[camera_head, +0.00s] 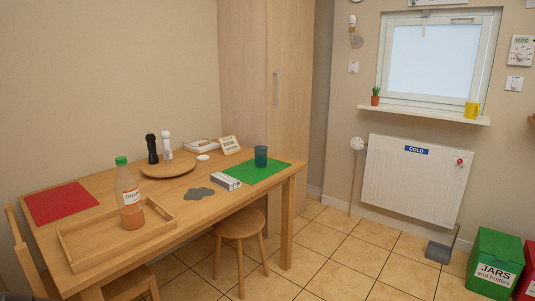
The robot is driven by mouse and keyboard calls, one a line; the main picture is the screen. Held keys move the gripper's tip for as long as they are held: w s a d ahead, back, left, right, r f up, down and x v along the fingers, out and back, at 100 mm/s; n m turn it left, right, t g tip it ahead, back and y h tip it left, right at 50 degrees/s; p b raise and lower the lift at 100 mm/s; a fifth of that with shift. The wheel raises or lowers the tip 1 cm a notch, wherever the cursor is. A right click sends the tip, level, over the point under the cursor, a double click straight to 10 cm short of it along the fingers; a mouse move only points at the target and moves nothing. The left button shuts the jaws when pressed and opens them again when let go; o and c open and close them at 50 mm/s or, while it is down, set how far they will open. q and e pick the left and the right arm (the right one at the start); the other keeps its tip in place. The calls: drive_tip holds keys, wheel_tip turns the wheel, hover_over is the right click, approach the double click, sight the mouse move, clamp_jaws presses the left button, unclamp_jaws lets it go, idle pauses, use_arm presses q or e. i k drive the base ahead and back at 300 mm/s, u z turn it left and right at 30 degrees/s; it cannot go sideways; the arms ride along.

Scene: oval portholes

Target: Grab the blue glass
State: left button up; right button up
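The blue glass (261,156) is a dark teal-blue tumbler. It stands upright on the green mat (257,174) near the far right end of the wooden table (245,200). Nothing stands in front of it in this view. A small white box (225,181) lies just left of it, at the mat's left edge.
A wooden tray (85,235) with an orange bottle (130,198) is at the table's near left. A round board (168,168) with two mills is behind. A stool (239,227) stands at the table's front.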

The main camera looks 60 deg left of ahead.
sight(260, 152)
drive_tip(key=u, duration=0.5)
drive_tip(key=i, duration=2.1)
drive_tip(key=u, duration=1.1)
